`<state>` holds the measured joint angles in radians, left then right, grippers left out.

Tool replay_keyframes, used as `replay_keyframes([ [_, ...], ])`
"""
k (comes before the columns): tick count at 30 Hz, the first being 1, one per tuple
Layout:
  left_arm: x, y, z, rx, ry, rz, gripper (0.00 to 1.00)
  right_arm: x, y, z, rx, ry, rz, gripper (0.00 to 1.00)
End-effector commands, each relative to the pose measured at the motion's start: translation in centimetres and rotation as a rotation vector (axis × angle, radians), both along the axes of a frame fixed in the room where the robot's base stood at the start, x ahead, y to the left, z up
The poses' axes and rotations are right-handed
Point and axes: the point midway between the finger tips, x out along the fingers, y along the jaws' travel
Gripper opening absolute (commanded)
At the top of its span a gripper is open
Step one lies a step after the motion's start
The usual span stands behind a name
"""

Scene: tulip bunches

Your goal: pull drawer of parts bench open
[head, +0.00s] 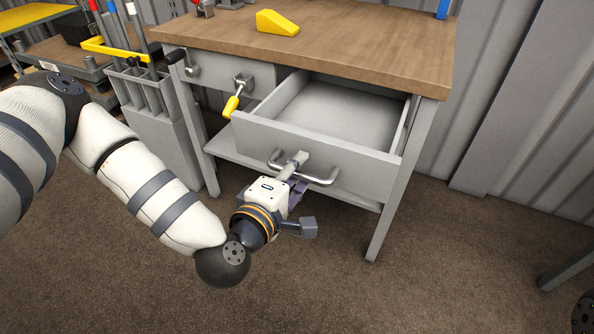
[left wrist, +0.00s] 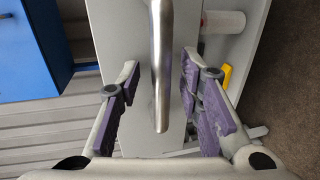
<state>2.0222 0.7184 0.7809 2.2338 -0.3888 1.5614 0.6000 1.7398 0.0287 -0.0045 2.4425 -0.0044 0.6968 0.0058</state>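The parts bench has a wooden top (head: 330,45) and a grey drawer (head: 345,150) that stands well out from the frame, its empty inside showing. The drawer's bar handle (head: 322,180) is on its front. My left gripper (head: 299,176) is at the handle's left-middle part, with one finger above the bar and purple pads below. In the left wrist view, the metal handle (left wrist: 161,70) runs between the two spread fingers, with a gap on both sides. My left gripper (left wrist: 160,82) is open around the bar. My right gripper is not in view.
A yellow wedge (head: 277,22) lies on the bench top. A grey tool bin (head: 150,110) stands left. Bare floor (head: 330,290) lies in front.

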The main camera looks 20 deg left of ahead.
Motion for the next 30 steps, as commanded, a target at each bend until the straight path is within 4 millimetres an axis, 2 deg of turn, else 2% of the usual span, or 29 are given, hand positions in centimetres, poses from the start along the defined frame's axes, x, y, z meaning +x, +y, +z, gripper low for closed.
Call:
replay_keyframes([
  [5, -0.1, 0.0, 0.0, 0.0, 0.002, -0.001, 0.33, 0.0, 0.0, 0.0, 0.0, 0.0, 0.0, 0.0],
  [7, -0.7, 0.0, 0.0, 0.0, 0.003, -0.002, 0.33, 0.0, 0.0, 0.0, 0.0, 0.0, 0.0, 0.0],
  [15, -6.0, 0.1, 1.1, 0.0, 0.004, -0.003, 0.33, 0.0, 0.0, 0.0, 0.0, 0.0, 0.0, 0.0],
  [18, -7.1, 0.2, 1.4, 0.0, 0.002, -0.002, 0.33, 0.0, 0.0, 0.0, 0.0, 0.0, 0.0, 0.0],
  [30, -7.4, 0.3, 1.5, 0.0, 0.001, 0.0, 0.33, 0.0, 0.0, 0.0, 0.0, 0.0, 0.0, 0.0],
])
